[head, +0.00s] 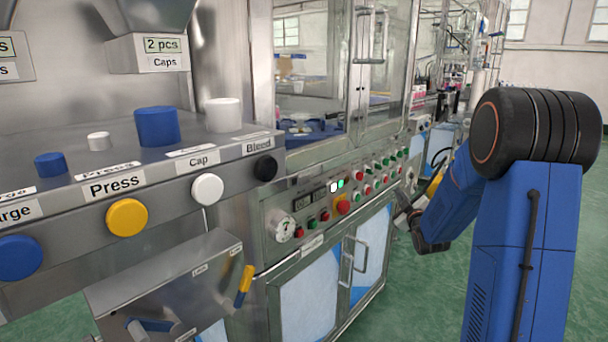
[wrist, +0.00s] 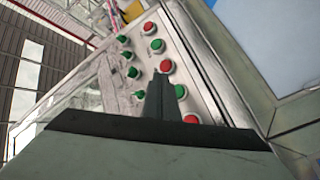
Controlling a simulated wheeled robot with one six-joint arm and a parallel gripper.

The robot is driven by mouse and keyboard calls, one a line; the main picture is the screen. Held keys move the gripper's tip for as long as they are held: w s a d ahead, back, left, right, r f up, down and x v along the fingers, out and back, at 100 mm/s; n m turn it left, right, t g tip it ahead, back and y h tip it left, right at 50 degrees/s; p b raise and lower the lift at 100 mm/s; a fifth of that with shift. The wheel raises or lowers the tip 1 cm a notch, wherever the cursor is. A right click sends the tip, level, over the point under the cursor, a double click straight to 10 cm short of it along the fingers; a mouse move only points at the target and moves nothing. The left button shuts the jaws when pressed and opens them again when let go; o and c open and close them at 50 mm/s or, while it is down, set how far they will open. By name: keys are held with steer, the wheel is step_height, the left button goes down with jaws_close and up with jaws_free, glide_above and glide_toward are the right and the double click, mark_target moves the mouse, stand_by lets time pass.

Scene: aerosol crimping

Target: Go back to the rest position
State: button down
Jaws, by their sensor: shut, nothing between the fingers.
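My gripper shows in the wrist view (wrist: 162,88) as dark fingers pressed together, with nothing between them. Its fingertips appear in front of a slanted control panel (wrist: 205,92) with red and green buttons; I cannot tell whether they touch it. In the head view my blue arm comes down at the right and bends toward the machine. There my gripper (head: 404,208) is small and partly hard to make out, close to the right part of the machine's button panel (head: 322,203).
A shelf at the left holds blue and white caps, with yellow (head: 127,217), white (head: 207,189) and black (head: 265,168) knobs below. Cabinet doors with handles (head: 355,258) lie under the panel. A glass enclosure (head: 310,70) stands above it. Green floor (head: 385,310) is open in front.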

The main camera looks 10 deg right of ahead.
steer(key=s+a+r+m+g, duration=0.2)
steer(key=s+a+g, duration=0.1)
steer(key=s+a, duration=0.4)
steer(key=s+a+r+m+g, duration=0.1)
steer(key=s+a+m+g, duration=0.15)
steer(key=s+a, duration=0.45)
steer(key=s+a+f+m+g+y, duration=0.1)
steer(key=s+a+g, duration=0.1)
steer(key=s, duration=1)
steer(key=s+a+f+m+g, duration=0.1)
steer(key=s+a+f+g, duration=0.1)
steer(key=s, duration=1)
steer(key=s+a+f+m+g+y, duration=0.1)
steer(key=s+a+g, duration=0.3)
steer(key=s, duration=0.8)
steer(key=shift+a+f+m+y, duration=0.2)
steer(key=shift+f+m+y, duration=0.15)
steer(key=shift+f, duration=0.25)
